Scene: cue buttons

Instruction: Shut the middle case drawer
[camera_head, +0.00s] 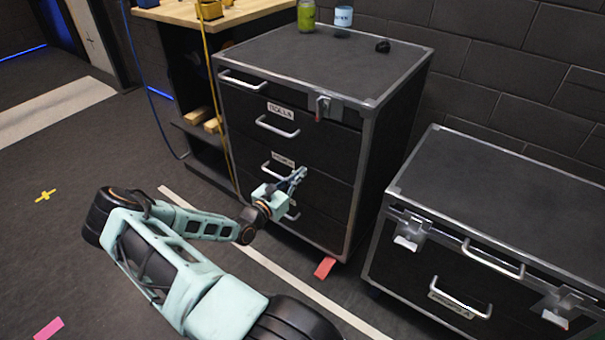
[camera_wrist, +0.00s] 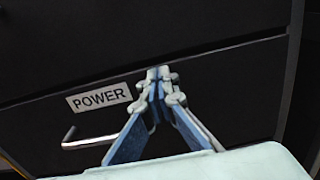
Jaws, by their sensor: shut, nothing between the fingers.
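The tall black case (camera_head: 400,130) has metal edges and stacked drawers with silver handles. The middle drawer (camera_head: 325,181) carries a label and a handle (camera_head: 275,169). In the wrist view its label (camera_wrist: 99,97) reads POWER, and the handle (camera_wrist: 85,140) is at lower left, partly hidden behind my gripper. My gripper (camera_head: 299,176) is shut and empty, in front of this drawer and right of its handle. In the wrist view the fingertips (camera_wrist: 159,74) are together before the drawer front; I cannot tell whether they touch. The drawer front looks nearly flush with its neighbours.
The drawer above (camera_head: 300,132) and bottom drawer (camera_head: 318,222) look flush. A green jar (camera_head: 306,16), a white-blue can (camera_head: 343,17) and a small dark object (camera_head: 382,46) sit on top. A lower case (camera_head: 500,200) stands right; a wooden-topped bench (camera_head: 225,18) is behind left.

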